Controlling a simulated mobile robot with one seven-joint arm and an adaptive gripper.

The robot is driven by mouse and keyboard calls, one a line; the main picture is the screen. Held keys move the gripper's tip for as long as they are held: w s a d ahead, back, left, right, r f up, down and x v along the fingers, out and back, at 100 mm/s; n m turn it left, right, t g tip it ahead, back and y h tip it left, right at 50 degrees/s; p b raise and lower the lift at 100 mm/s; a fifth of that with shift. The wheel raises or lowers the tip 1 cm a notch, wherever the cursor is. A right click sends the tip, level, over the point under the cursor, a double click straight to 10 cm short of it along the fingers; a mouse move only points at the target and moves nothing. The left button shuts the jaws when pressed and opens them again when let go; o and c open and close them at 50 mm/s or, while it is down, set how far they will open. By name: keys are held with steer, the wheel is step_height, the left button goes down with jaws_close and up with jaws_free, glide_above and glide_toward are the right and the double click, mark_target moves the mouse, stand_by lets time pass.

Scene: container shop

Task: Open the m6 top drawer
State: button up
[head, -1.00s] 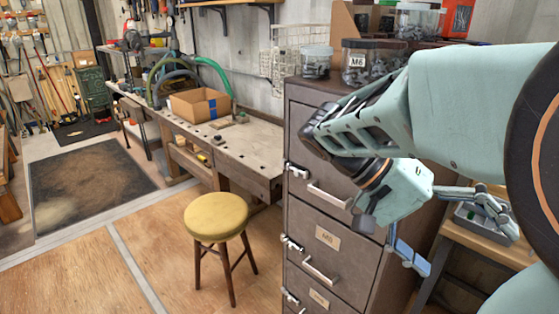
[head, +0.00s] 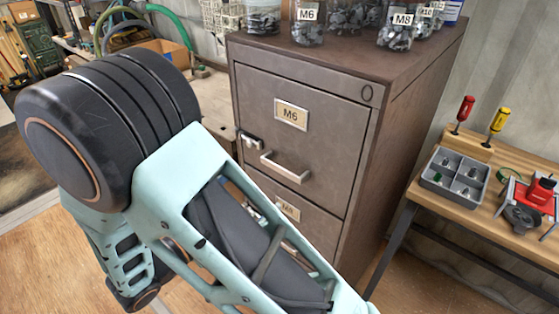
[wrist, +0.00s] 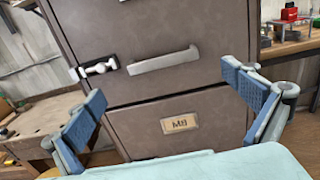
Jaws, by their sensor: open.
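The m6 top drawer (head: 330,125) is the upper front of a brown metal cabinet, with an M6 label (head: 291,114) and a pale bar handle (head: 285,168). It looks shut, flush with the cabinet. A metal latch (head: 250,141) sits at its left edge. In the wrist view the handle (wrist: 165,60) lies ahead, beyond and a little above the fingertips, and the latch (wrist: 98,68) is to its left. My gripper (wrist: 168,108) is open and empty, its blue pads wide apart, apart from the handle. The head view does not show my fingertips.
A second drawer below has its own label (wrist: 180,124). Jars of parts (head: 309,22) stand on the cabinet top. A wooden bench (head: 485,205) with a grey divided tray (head: 455,180) and screwdrivers stands at right. My arm covers the lower left of the head view.

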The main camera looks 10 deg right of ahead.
mark_target(280, 169)
steer(key=p+x, duration=0.1)
steer(key=x, duration=0.9)
steer(key=shift+s+d+r, duration=0.1)
steer(key=c, duration=1.5)
